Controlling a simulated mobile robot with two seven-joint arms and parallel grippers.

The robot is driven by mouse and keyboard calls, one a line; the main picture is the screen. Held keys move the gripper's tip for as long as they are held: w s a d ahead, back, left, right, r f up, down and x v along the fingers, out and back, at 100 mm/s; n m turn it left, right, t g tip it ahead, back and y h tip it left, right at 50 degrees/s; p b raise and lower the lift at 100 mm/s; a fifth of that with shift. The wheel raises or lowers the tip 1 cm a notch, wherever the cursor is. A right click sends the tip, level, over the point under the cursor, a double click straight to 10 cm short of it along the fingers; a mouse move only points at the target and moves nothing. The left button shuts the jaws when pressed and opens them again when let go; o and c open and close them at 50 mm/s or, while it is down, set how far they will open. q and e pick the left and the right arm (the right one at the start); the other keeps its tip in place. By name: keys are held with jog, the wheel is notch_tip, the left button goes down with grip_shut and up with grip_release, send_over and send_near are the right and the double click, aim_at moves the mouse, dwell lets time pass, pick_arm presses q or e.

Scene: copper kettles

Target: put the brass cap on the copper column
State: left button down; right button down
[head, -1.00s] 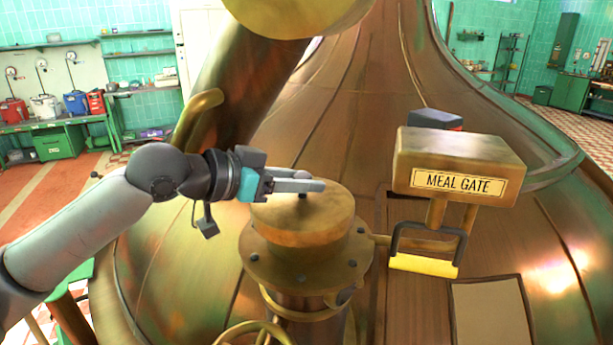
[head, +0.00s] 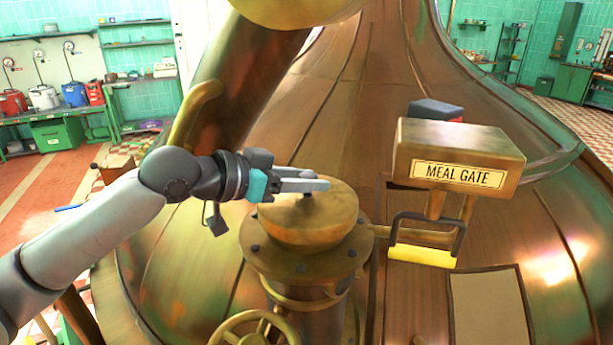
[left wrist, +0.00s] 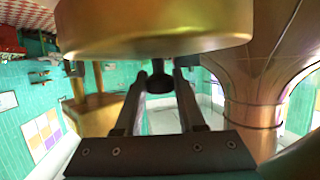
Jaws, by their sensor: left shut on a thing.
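The round brass cap (head: 300,228) with a small dark knob (head: 308,196) is over the top of the copper column (head: 312,318), just above or on its bolted flange (head: 300,266). I cannot tell whether a thin gap remains between them. My left gripper (head: 312,186) comes in from the left and is shut on the cap's knob. In the left wrist view the cap (left wrist: 150,38) fills the top, and the dark knob (left wrist: 160,82) is between the fingers. The column's flange is not clear there. My right gripper is not in view.
A brass box marked MEAL GATE (head: 460,158) stands right of the column, with a yellow-gripped handle (head: 422,257) below it. A brass handwheel (head: 254,330) is low in front. A thick copper pipe (head: 235,85) rises behind my left arm. The big kettle's sloping surface surrounds the column.

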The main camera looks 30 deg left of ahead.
aim_at(306, 175)
pick_arm(q)
jog(key=shift+r, duration=0.1)
jog(key=c, duration=0.5)
grip_release()
jog(key=shift+r+p, duration=0.3)
jog(key=shift+r, duration=0.2)
jog(key=shift+s+a, duration=0.3)
jog(key=shift+s, duration=0.05)
jog(key=shift+b+v, duration=0.7)
jog(key=shift+v, duration=0.45)
jog(key=shift+s+a+b, duration=0.3)
jog(key=shift+s+a, duration=0.05)
jog(key=shift+s, duration=0.4)
jog(key=shift+s+a+b, duration=0.3)
jog(key=shift+s, duration=0.4)
jog(key=s+a+b, duration=0.1)
jog(key=s+a, duration=0.3)
jog(key=s, duration=0.3)
jog(key=shift+s, duration=0.25)
jog(key=shift+r, duration=0.1)
